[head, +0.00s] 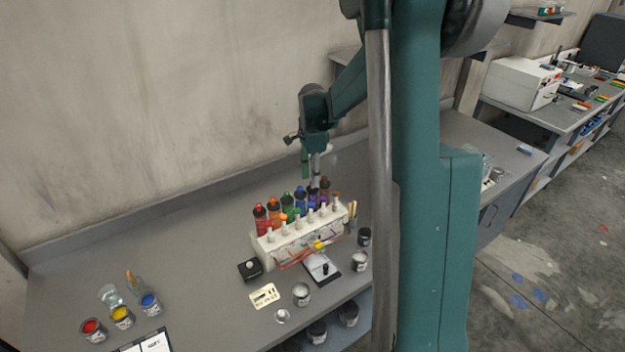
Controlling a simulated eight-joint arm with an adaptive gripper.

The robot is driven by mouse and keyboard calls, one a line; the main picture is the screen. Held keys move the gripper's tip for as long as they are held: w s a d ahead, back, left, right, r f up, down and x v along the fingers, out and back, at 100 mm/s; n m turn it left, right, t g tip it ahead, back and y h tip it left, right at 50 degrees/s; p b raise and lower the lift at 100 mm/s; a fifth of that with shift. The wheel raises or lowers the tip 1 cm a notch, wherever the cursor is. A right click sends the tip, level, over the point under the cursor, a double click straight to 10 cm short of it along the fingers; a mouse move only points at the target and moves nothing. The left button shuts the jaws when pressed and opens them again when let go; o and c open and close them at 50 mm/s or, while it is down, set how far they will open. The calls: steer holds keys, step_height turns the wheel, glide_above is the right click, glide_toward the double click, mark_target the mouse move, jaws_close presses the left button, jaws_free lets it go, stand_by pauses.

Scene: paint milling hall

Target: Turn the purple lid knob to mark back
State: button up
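A white rack (262,250) on the bench holds a row of coloured bottles with lids: red (260,216), orange, green, blue and dark violet ones toward the right. A purple-looking bottle (325,190) stands near the right end of the row, but its lid knob and any marks are too small to make out. My gripper (315,180) points down over the right part of the row, at the dark blue-violet bottles. Its fingertips are small and partly merged with the bottle tops, so contact and finger opening cannot be told.
White-capped pieces line the rack's front. Before it are a small black box (250,269), a label card (264,296), a black-and-white stand (322,267) and small jars (301,294). Open paint pots (122,317) stand at lower left. The bench's left middle is clear; a wall is behind.

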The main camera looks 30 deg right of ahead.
steer(key=shift+f, duration=0.8)
steer(key=c, duration=0.9)
steer(key=shift+n, duration=0.4)
